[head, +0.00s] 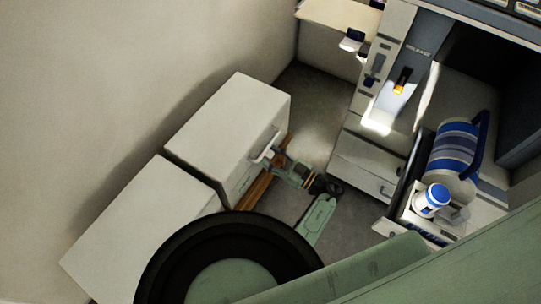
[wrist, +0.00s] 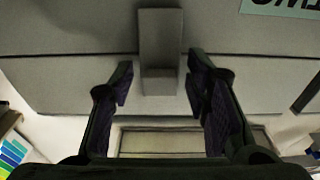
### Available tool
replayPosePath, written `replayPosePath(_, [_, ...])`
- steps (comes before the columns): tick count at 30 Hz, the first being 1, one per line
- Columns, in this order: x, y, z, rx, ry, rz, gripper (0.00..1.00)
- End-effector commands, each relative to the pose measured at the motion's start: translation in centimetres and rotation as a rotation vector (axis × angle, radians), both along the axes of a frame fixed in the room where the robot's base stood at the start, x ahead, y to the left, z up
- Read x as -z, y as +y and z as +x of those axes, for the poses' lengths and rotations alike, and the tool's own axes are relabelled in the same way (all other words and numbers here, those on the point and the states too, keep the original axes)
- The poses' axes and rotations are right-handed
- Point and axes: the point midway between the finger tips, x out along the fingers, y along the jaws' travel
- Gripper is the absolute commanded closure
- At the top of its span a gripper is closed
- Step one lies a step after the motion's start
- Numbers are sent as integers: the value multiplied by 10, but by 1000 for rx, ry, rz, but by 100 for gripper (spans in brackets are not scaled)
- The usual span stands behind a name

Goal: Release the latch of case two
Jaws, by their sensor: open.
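In the wrist view a grey latch (wrist: 160,45) hangs down the middle of a pale grey case front (wrist: 75,75), with a block at its lower end. A partly cut-off label (wrist: 280,6) with upside-down dark letters, seemingly "TWO", is at the top right. My gripper (wrist: 158,90) is open, with one finger on each side of the latch's lower block and visible gaps to both. Nothing is held. In the head view my gripper (head: 281,160) is at the front of the farther white cabinet-like case (head: 228,112), near a pale handle-like part (head: 265,146); the latch is hard to make out there.
A second white box (head: 140,232) stands nearer along the wall. To the right are grey drawers (head: 365,165), a blue-striped jug (head: 455,150) and a white cup with a blue lid (head: 432,198). Grey floor (head: 305,100) is clear behind my gripper.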

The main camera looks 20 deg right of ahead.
Motion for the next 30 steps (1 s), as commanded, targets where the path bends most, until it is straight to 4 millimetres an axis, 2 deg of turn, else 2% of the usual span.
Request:
replayPosePath(5, [2,-11,-12,3,1,0,57])
replayPosePath(18, [13,-64,-80,4,0,0,57])
replayPosePath(24, [16,-73,-93,1,0,0,57])
replayPosePath(30, [16,-73,-94,1,0,0,57])
